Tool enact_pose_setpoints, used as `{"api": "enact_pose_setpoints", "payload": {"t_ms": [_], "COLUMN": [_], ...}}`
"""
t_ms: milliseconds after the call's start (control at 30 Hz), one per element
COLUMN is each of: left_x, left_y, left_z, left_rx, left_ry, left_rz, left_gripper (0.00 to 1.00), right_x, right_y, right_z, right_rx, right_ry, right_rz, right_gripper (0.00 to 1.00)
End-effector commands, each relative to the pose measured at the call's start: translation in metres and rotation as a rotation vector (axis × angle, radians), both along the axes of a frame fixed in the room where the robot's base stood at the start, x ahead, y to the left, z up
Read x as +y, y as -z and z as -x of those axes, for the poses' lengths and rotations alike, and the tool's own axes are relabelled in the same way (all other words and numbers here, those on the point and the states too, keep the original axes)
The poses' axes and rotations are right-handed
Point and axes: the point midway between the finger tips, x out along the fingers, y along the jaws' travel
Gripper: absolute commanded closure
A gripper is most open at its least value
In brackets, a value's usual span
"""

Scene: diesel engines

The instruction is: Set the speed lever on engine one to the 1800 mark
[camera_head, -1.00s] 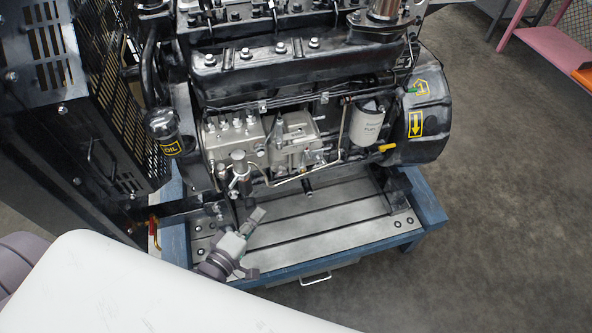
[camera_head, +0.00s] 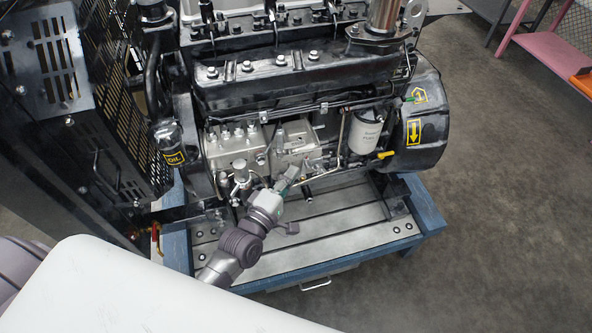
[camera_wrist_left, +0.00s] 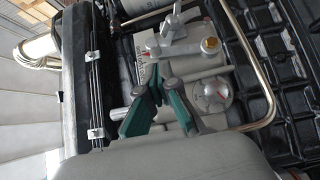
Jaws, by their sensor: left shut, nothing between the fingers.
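The black diesel engine (camera_head: 290,80) stands on a blue-framed bench, with a pale metal pump and governor housing (camera_head: 295,140) on its near side. In the left wrist view, a grey metal lever (camera_wrist_left: 172,27) stands on this housing near a brass-coloured nut (camera_wrist_left: 210,45). I cannot read an 1800 mark or confirm which part is the speed lever. My left gripper (camera_head: 291,172) is shut and empty, close in front of the housing. Its green-padded fingers (camera_wrist_left: 160,78) point toward the lever, apparently apart from it. My right gripper is out of view.
A thin metal pipe (camera_wrist_left: 262,75) curves beside the housing. A white filter (camera_head: 366,133) and yellow handle (camera_head: 385,155) are to the right. A black perforated guard (camera_head: 110,100) stands left.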

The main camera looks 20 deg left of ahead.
Motion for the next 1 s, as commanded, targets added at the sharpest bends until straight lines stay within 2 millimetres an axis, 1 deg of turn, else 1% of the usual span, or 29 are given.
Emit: {"api": "enact_pose_setpoints", "payload": {"t_ms": [67,200,533,700,1000], "left_x": [-0.007,-0.011,-0.012,-0.024,-0.024], "left_y": [-0.001,-0.001,-0.001,-0.002,-0.003], "left_z": [-0.004,-0.008,-0.008,-0.016,-0.016], "left_rx": [-0.001,-0.001,-0.001,-0.001,-0.004], "left_ry": [-0.001,0.0,0.0,-0.001,0.0], "left_rz": [0.001,-0.001,-0.001,0.001,0.0], "left_gripper": [1.0,1.0,1.0,1.0,1.0], "right_x": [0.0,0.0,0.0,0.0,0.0], "right_y": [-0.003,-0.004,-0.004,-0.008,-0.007], "right_z": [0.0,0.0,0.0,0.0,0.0], "right_rx": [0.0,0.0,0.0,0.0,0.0], "right_ry": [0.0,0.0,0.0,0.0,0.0], "right_rz": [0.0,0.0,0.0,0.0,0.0], "right_gripper": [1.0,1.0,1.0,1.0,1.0]}}
